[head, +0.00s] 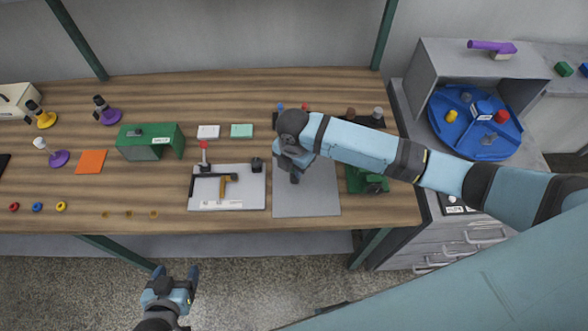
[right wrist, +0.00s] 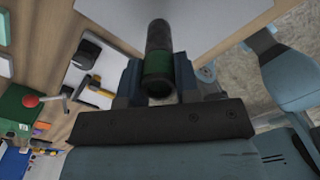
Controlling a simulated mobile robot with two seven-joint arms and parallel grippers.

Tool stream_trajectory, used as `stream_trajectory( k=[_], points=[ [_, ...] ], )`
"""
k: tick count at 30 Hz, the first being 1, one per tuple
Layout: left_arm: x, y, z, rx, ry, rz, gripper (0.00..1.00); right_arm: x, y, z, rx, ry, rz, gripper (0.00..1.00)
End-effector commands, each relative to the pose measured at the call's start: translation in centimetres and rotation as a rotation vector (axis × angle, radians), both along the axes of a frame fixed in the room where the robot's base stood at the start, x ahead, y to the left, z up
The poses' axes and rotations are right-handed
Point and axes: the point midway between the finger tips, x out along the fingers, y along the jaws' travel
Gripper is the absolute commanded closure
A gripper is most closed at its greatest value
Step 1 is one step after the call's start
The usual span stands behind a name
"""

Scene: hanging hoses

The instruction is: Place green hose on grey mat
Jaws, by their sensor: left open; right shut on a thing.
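The green hose (right wrist: 158,62) is a short dark tube with a green band, seen large between the fingers in the right wrist view. My right gripper (right wrist: 158,82) is shut on it. In the head view my right gripper (head: 294,163) is over the upper part of the grey mat (head: 308,200), and a dark end of the held piece shows below it. I cannot tell whether the hose touches the mat. The mat also shows as a pale sheet in the right wrist view (right wrist: 212,22). My left gripper (head: 178,277) is open and empty, in front of the table over the floor.
A light tray with a black and tan tool (head: 250,197) lies just left of the mat. A green machine (head: 372,181) stands close on the right. A green box (head: 150,142) is further left. A blue turntable (head: 480,145) sits in the cabinet at right.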

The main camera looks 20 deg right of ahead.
Motion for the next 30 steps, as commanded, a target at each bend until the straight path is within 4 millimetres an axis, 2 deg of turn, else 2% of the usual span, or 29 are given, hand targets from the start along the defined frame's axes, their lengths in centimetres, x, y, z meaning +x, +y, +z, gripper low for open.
stream_trajectory(
  k=[3, 6, 16, 17, 20, 30],
  points=[
    [0.0, 0.0, 0.2, -0.001, 0.0, 0.001, 0.27, 0.0, 0.1, -1.9, 0.0, 0.002, -0.001, 0.93],
    [0.0, 0.0, 0.2, -0.001, 0.0, 0.001, 0.27, 0.0, 0.1, -2.8, 0.0, 0.001, 0.001, 0.93],
    [0.0, 0.0, 0.2, -0.001, 0.0, 0.002, 0.27, 0.0, 0.0, -3.1, 0.0, 0.0, 0.001, 0.93],
    [0.0, 0.0, 0.2, -0.001, 0.0, 0.002, 0.27, 0.0, 0.0, -3.2, 0.001, -0.001, 0.001, 0.68],
    [0.0, 0.0, 0.2, -0.001, 0.0, 0.002, 0.27, 0.0, 0.0, -3.1, 0.001, -0.001, 0.001, 0.45],
    [0.0, 0.0, 0.2, -0.001, 0.0, 0.002, 0.27, 0.0, 0.0, -2.7, 0.001, -0.001, 0.0, 0.45]
  ],
)
